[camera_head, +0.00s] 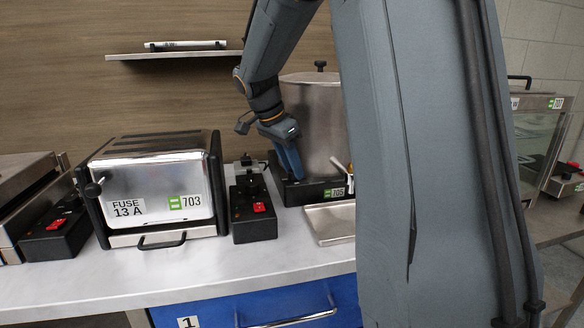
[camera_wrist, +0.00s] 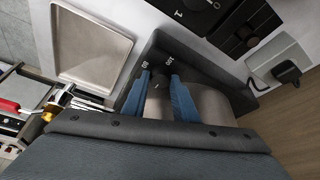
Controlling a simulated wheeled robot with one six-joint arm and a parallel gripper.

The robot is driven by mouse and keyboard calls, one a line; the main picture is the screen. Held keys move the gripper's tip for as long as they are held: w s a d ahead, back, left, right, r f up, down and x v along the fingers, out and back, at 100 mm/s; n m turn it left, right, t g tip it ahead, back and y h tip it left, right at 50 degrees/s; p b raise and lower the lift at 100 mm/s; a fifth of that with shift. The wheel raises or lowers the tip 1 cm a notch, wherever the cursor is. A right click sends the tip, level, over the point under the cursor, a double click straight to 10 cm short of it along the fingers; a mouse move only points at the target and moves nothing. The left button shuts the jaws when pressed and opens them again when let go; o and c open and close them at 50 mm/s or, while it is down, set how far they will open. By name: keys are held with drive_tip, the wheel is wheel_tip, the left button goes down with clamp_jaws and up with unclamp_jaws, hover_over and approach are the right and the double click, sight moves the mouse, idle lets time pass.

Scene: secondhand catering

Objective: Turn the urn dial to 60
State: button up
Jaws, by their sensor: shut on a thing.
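The urn (camera_head: 314,115) is a steel cylinder with a black lid knob, standing on a black base (camera_head: 302,191) tagged 705. My gripper (camera_head: 292,172) reaches down to the front of that base, its blue fingers beside the steel body. In the wrist view my gripper (camera_wrist: 158,80) has its two blue fingertips close together at the base's dark panel (camera_wrist: 185,62), shut on the dial. The dial is mostly hidden between the fingers, and I cannot read its pointer. Small white scale numbers show beside the fingertips, one looking like 100; the other is too small to read surely.
A steel drip tray (camera_head: 328,222) lies before the urn; it also shows in the wrist view (camera_wrist: 92,45). A toaster (camera_head: 157,185) tagged 703 and a black switch box (camera_head: 253,212) with a red switch stand left. A shelf (camera_head: 175,54) hangs above. The front counter is clear.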

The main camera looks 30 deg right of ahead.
drive_tip(key=o, duration=1)
drive_tip(key=shift+b+v, duration=0.35)
drive_tip(key=shift+v, duration=3.55)
drive_tip(key=shift+s, duration=0.1)
